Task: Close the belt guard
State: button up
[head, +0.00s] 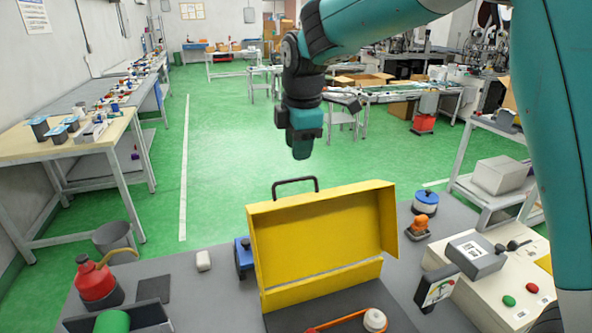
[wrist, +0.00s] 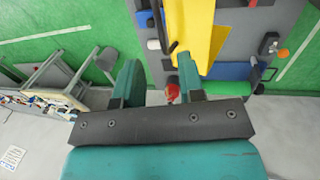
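The yellow belt guard (head: 310,240) stands raised on the grey bench, its open hollow side facing the head camera. A black handle (head: 296,181) sticks up from its top edge. Below it are a yellow lower strip (head: 320,288), an orange belt (head: 340,322) and a white pulley (head: 374,319), all uncovered. My gripper (head: 302,152) hangs fingers down above and behind the handle in the head view, apart from it. In the wrist view the fingers of my gripper (wrist: 158,82) are spread with nothing between them. The yellow guard (wrist: 203,30) shows beyond them.
An orange knob (head: 418,226), a blue-topped tin (head: 425,201) and a control box (head: 505,285) with buttons stand right. Open green floor lies behind.

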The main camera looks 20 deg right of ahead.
aim_at(296, 179)
jog(key=f, duration=0.2)
jog(key=w+f, duration=0.1)
jog(key=f, duration=0.2)
jog(key=f+p, duration=0.1)
jog(key=f, duration=0.1)
jog(key=shift+w+f, duration=0.2)
jog(key=shift+f, duration=0.1)
grip_shut()
